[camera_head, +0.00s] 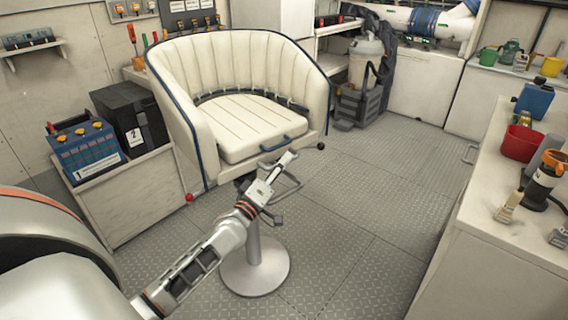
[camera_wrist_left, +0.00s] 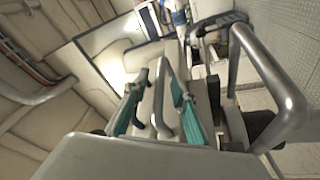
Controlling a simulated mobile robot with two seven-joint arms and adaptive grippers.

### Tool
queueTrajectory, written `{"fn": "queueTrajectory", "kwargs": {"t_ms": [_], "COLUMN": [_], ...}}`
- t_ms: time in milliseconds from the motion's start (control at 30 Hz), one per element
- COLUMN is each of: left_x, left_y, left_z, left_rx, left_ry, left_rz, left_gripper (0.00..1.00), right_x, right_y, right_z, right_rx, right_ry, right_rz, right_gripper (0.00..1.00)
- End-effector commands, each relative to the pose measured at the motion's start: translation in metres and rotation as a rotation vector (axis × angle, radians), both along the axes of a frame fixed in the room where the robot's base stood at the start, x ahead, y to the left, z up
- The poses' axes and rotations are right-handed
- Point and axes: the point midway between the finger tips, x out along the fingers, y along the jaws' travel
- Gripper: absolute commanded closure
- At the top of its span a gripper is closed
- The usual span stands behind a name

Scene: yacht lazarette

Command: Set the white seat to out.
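The white seat (camera_head: 250,120) is a padded tub chair with blue piping on a round metal pedestal. Its cushion has a blue loop handle (camera_head: 276,144) at the front edge. A grey metal loop (camera_head: 290,186) shows below the seat. My left gripper (camera_head: 287,163) is just in front of and below the cushion's front edge. In the left wrist view its teal-padded fingers (camera_wrist_left: 158,95) stand apart, with a grey bar at or between them; I cannot tell contact. A thick metal tube (camera_wrist_left: 275,85) passes close on the right. My right gripper is not in view.
A blue battery (camera_head: 86,150) and a black box (camera_head: 130,117) sit on a ledge at left. A counter (camera_head: 500,222) with a red tub (camera_head: 519,143) runs along the right. A grey canister (camera_head: 365,62) stands behind. The floor (camera_head: 385,185) between seat and counter is clear.

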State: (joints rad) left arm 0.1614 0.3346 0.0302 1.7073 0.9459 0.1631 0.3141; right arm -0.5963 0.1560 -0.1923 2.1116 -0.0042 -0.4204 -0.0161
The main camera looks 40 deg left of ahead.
Motion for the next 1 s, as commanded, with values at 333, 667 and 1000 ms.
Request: {"fn": "queueTrajectory", "kwargs": {"t_ms": [333, 667, 1000], "left_x": [0.007, 0.007, -0.008], "left_y": [0.0, 0.0, -0.061], "left_z": [0.001, 0.001, 0.009], "left_rx": [0.001, 0.001, -0.005], "left_ry": [0.001, 0.002, -0.003], "left_rz": [-0.001, -0.001, -0.006], "left_gripper": [0.74, 1.0, 1.0], "right_x": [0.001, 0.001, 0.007], "right_y": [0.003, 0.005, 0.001], "right_z": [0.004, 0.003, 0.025], "right_rx": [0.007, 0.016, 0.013], "right_ry": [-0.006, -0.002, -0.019], "right_rz": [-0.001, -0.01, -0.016], "right_gripper": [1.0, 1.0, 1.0]}}
